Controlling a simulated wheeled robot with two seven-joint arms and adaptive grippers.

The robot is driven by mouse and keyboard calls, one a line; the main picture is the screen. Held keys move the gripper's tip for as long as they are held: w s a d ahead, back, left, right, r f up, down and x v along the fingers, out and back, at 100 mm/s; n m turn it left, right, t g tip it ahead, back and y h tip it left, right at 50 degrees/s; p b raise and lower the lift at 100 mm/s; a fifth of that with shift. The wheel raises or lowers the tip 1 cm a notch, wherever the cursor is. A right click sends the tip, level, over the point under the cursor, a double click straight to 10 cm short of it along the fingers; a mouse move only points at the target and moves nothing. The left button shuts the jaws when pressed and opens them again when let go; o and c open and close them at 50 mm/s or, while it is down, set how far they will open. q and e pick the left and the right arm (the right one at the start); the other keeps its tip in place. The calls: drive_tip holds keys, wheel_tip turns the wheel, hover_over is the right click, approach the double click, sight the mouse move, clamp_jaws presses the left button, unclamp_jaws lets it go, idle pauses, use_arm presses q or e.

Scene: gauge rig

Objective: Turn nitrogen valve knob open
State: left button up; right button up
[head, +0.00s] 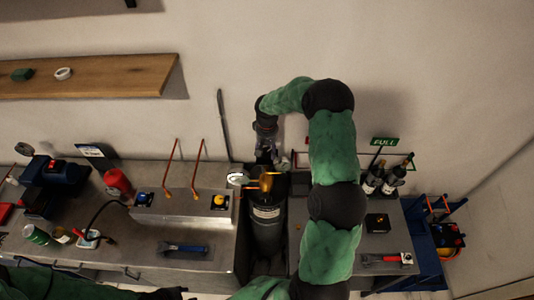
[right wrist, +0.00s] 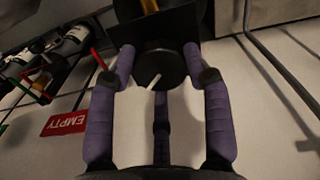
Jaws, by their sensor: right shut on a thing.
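A dark gas cylinder (head: 267,225) with a pale label stands in a gap between two counters in the head view. A brass-coloured valve part (head: 265,183) is on its top, with a round gauge (head: 238,178) at its left. My right gripper (head: 267,158) reaches down to the valve from behind. In the right wrist view its purple fingers (right wrist: 160,75) are shut around a dark round knob (right wrist: 158,68) with a white pointer line. The knob is mostly hidden in the head view.
The left counter (head: 190,235) carries a box with a yellow button (head: 218,202), copper pipes and a blue-handled tool (head: 182,248). Dark bottles (head: 393,180) stand at right below a green FULL sign (head: 384,141). A red EMPTY sign (right wrist: 64,123) shows in the right wrist view.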

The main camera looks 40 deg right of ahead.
sight(266, 152)
drive_tip(key=n+b, duration=0.1)
drive_tip(key=n, duration=0.3)
drive_tip(key=shift+n+b, duration=0.3)
drive_tip(key=n, duration=0.4)
drive_tip(key=shift+n+b, duration=0.3)
drive_tip(key=shift+b, duration=0.1)
drive_tip(key=o, duration=1.1)
drive_tip(key=shift+o, duration=0.2)
drive_tip(key=shift+w, duration=0.1)
wheel_tip(266, 152, up, 12)
drive_tip(key=shift+a+f, duration=0.1)
drive_tip(key=shift+f, duration=0.05)
